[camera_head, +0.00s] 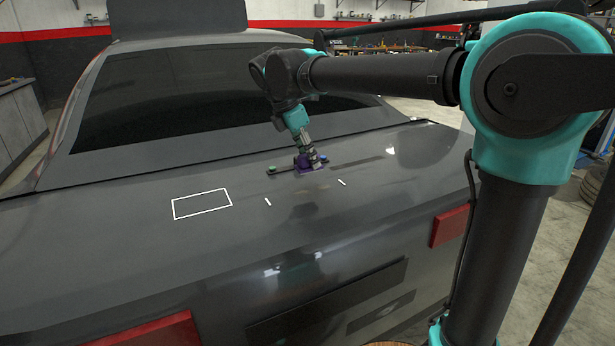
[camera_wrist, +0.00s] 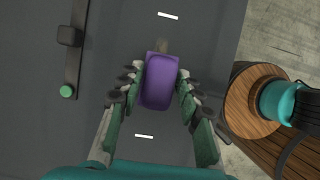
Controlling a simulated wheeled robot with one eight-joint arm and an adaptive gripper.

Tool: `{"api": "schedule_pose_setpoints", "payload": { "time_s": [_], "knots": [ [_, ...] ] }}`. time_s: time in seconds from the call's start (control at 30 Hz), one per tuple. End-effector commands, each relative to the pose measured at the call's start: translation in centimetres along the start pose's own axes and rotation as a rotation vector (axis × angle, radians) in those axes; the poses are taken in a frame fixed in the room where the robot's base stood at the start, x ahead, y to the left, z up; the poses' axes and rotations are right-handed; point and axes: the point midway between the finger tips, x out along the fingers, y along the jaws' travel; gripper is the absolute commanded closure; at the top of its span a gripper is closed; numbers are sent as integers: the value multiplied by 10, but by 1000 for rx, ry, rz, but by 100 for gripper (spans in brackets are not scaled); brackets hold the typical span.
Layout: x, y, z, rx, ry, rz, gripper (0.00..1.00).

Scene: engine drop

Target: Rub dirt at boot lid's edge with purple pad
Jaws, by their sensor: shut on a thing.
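My gripper (camera_wrist: 160,74) has its fingers closed on both sides of the purple pad (camera_wrist: 160,88), which fills the space between them. In the head view the gripper (camera_head: 307,156) is low over the grey boot lid (camera_head: 130,225), with the purple pad (camera_head: 307,168) beneath it. I cannot tell if the pad touches the lid. A small brownish dirt patch (camera_wrist: 162,46) shows just beyond the pad's far end in the wrist view. The pad may hide more of it. The patch lies between two white marks (camera_wrist: 168,15) (camera_wrist: 144,136).
A dark bar with a black block (camera_wrist: 70,36) and a green knob (camera_wrist: 67,91) lies left of the pad. A white outlined rectangle (camera_head: 202,204) is empty on the lid. The rear window (camera_head: 200,95) rises behind. The lid's edge drops to the floor at right in the wrist view.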

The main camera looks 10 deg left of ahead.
Motion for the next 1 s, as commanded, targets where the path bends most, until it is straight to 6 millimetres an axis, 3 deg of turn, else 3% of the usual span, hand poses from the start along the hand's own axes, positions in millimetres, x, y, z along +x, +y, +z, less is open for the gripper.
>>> {"api": "schedule_pose_setpoints", "payload": {
  "time_s": [0.2, 0.33, 0.73, 1.0],
  "knots": [
    [21, -1, 36, 6, 0, -2, 96],
    [30, -1, 50, 3, -1, -1, 96],
    [32, -1, 52, 1, -1, 0, 96],
    [51, -1, 44, 1, -1, 0, 96]
  ]
}}
